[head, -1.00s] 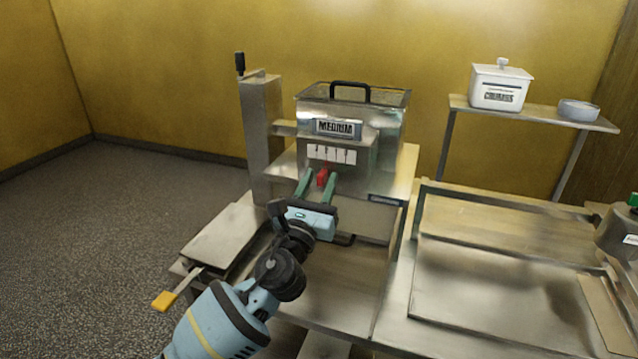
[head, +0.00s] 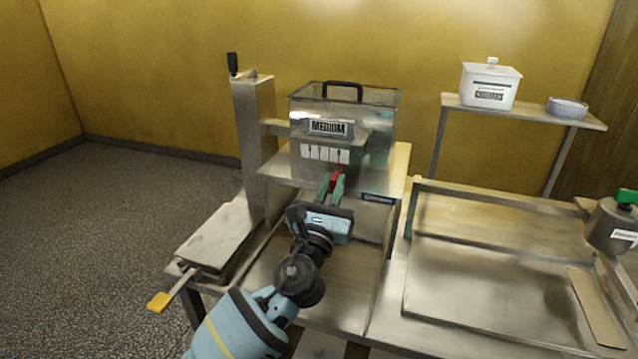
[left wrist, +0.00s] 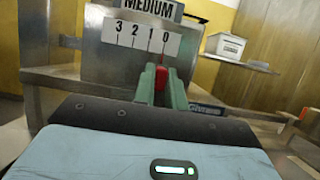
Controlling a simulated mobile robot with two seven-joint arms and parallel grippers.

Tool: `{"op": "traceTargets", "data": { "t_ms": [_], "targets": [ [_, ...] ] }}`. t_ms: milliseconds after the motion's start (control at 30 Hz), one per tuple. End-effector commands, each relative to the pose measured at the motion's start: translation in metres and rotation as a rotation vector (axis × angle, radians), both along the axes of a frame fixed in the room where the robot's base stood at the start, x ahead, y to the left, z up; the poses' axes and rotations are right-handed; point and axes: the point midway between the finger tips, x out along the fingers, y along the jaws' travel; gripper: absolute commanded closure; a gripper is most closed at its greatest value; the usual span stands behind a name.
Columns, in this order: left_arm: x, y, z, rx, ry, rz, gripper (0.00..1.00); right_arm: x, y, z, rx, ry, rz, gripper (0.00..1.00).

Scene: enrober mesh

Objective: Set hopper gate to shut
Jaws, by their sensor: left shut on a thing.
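The hopper (head: 385,125) is a clear-walled metal box with a black handle and a MEDIUM label. Below the label a white scale plate (head: 325,154) reads 3, 2, 1, 0 from left to right in the left wrist view (left wrist: 142,38). The red gate handle (head: 334,180) sticks out under the plate. In the left wrist view the red handle (left wrist: 162,76) stands near the 0 end. My left gripper (head: 332,187) is shut on it, with green fingers on both sides. The fingers partly hide the handle. My right gripper is not in view.
A flat metal plate with a yellow-tipped lever (head: 160,301) lies at left. A tall post with a black crank (head: 233,65) stands beside the hopper. A framed tray (head: 480,285) and a grey, green-topped cylinder (head: 612,226) are at right. A shelf (head: 530,114) holds a white container.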

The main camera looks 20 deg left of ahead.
Motion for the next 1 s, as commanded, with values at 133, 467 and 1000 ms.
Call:
{"op": "traceTargets", "data": {
  "t_ms": [133, 467, 1000],
  "targets": [
    [-0.001, -0.005, 0.000, 0.001, -0.001, -0.010, 1.00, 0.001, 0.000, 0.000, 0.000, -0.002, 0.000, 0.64],
    [-0.001, -0.004, 0.000, 0.002, -0.001, -0.009, 0.65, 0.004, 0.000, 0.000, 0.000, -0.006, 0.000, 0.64],
    [-0.042, -0.002, -0.019, 0.001, 0.002, -0.008, 0.65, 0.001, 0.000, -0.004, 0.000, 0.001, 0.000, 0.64]
  ]
}}
